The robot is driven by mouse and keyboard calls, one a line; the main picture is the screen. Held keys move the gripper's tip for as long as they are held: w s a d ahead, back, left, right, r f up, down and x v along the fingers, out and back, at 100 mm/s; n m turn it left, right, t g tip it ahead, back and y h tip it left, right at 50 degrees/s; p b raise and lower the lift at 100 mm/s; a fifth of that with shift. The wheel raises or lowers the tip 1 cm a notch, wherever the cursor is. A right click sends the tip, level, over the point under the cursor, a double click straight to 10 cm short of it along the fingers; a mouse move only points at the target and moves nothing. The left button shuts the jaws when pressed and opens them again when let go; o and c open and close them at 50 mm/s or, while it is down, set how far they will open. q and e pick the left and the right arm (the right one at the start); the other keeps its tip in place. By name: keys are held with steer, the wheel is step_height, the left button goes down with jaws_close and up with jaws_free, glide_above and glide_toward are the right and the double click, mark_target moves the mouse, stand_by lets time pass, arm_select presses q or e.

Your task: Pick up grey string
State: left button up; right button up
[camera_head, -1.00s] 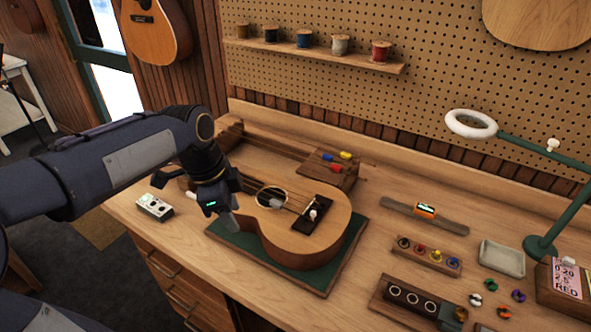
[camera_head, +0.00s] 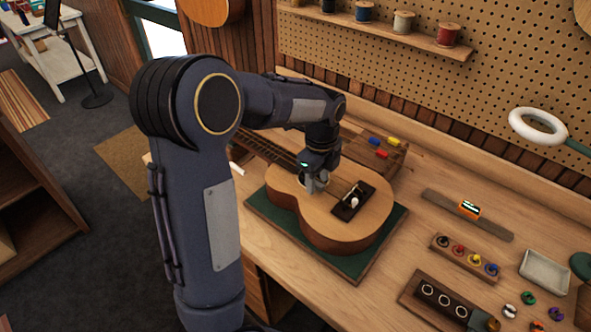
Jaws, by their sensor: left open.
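A ukulele (camera_head: 335,230) lies face up on a green mat (camera_head: 372,262) on the workbench. A dark bridge block (camera_head: 357,203) on its top carries a small whitish knob (camera_head: 353,202). My left gripper (camera_head: 315,187) points down at the sound hole, jaws open, and hides most of the hole. Whether it touches the ukulele or a string cannot be told. No separate grey string can be made out clearly; any string at the hole is too fine or hidden. My right gripper is not in view.
Peg holders (camera_head: 465,256), a grey tray (camera_head: 544,272), small coloured rings (camera_head: 528,298) and a dark ring block (camera_head: 440,300) lie at the right. An orange tuner (camera_head: 469,209) sits on a strip. Spools (camera_head: 403,22) stand on the wall shelf.

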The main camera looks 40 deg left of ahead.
arm_select(q)
steer(key=shift+f, duration=0.1)
steer(key=shift+c, duration=0.3)
jaws_close()
